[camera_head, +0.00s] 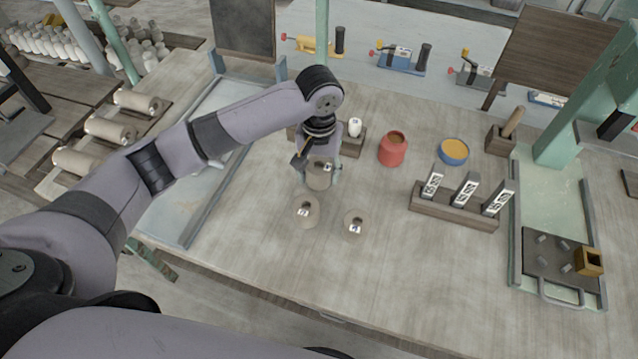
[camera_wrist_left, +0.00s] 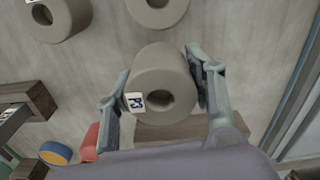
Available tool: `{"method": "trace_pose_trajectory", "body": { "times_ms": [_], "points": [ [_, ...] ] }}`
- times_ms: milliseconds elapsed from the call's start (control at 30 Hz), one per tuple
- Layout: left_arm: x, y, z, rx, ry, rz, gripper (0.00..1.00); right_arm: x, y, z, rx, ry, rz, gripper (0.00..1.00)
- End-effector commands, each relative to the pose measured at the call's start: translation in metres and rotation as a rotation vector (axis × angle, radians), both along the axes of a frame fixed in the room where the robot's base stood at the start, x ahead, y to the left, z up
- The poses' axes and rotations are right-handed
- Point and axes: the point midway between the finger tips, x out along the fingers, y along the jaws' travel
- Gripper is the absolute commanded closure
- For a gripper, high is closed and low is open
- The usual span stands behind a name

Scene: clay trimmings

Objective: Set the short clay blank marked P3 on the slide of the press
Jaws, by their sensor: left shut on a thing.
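My left gripper (camera_head: 320,172) is shut on a grey-brown clay blank (camera_head: 318,180) with a hole through it. In the left wrist view the same blank (camera_wrist_left: 160,78) sits between the two fingers, and its label reads P3. I cannot tell whether it is clear of the table. Two similar blanks stand nearby, one at left (camera_head: 306,212) and one at right (camera_head: 355,223). The green press (camera_head: 588,112) stands at the far right. Its dark slide (camera_head: 540,264) with several small pegs and a front handle lies at its near end, well apart from my gripper. My right gripper is not in view.
A red jar (camera_head: 393,150), a blue-rimmed yellow bowl (camera_head: 453,151) and a wooden rack (camera_head: 452,212) with three labelled tags stand between my gripper and the press. A brass block (camera_head: 588,261) sits at the slide's right side. The table's front middle is clear.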

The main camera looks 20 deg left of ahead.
Motion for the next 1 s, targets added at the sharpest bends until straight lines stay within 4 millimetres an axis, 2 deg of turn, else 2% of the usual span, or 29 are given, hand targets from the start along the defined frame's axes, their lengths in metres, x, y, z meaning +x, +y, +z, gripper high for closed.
{"method": "trace_pose_trajectory", "body": {
  "times_ms": [167, 433, 867, 900, 1000],
  "points": [
    [0.001, 0.0, -0.015, -0.001, -0.001, 0.001, 0.87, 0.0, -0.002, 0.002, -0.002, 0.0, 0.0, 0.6],
    [0.0, 0.0, -0.052, 0.0, -0.001, 0.0, 0.87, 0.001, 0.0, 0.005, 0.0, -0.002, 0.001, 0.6],
    [0.0, 0.0, -0.059, -0.001, -0.001, 0.0, 0.87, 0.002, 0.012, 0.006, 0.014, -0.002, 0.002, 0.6],
    [0.0, 0.0, -0.059, -0.001, -0.001, 0.0, 0.48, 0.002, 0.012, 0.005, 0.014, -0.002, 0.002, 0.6],
    [0.0, 0.0, -0.059, 0.0, -0.001, 0.0, 0.42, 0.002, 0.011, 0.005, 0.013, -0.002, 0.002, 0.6]
  ]
}}
